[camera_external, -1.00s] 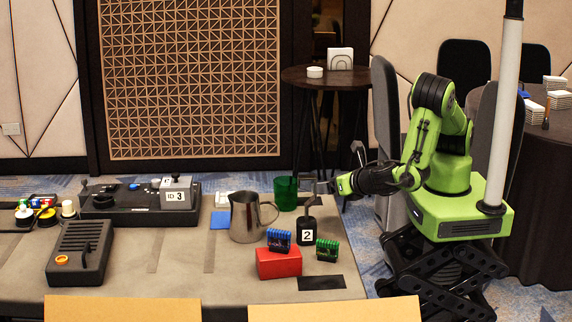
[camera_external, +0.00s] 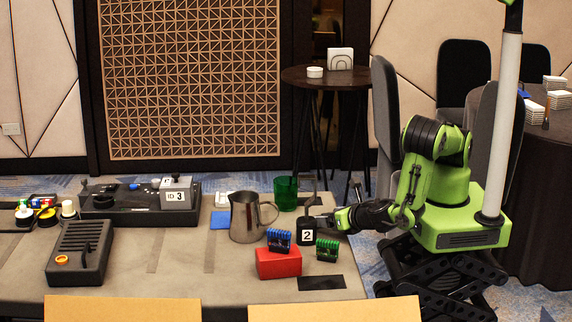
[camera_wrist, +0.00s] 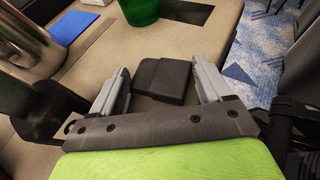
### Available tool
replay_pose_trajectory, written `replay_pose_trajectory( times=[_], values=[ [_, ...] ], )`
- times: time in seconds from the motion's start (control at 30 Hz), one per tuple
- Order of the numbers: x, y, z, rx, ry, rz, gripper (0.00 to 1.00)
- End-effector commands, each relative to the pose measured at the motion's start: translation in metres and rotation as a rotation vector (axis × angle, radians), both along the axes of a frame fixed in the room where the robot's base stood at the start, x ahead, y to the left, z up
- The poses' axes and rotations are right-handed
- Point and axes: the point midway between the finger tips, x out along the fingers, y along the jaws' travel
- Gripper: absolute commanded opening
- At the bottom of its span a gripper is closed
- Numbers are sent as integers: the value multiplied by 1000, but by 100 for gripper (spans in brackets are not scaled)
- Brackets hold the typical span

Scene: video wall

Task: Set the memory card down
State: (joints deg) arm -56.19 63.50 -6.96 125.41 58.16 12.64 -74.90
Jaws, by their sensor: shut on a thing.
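My gripper (camera_wrist: 163,70) shows in the wrist view with its two grey fingers on either side of a flat dark block, the memory card (camera_wrist: 165,82). The gripper is shut on the card, which appears low over the grey-brown table (camera_wrist: 98,55); I cannot tell whether it touches the table. In the external view my gripper (camera_external: 326,218) is low at the table's right side, beside and partly behind the black block marked 2 (camera_external: 307,250). The card cannot be made out there.
A steel pitcher (camera_external: 245,218) and green cup (camera_external: 286,193) stand left of and behind my gripper. A red block (camera_external: 278,263), a blue finned block (camera_external: 279,239) and a green finned block (camera_external: 327,250) are nearby. A blue square (camera_external: 220,220) lies farther left.

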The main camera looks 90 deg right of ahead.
Motion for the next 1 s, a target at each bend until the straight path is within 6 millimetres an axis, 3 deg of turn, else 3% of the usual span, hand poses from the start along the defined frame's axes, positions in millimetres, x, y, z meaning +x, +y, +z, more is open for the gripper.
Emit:
replay_pose_trajectory(
  times=[0.03,0.17,0.5,0.7,1.0],
  values=[
    [0,0,-2,0,0,0,80],
    [0,0,-1,0,0,0,99],
    [0,1,-2,2,-1,0,100],
    [-26,44,30,2,0,7,100],
    [-69,104,57,3,-1,6,100]
  ],
)
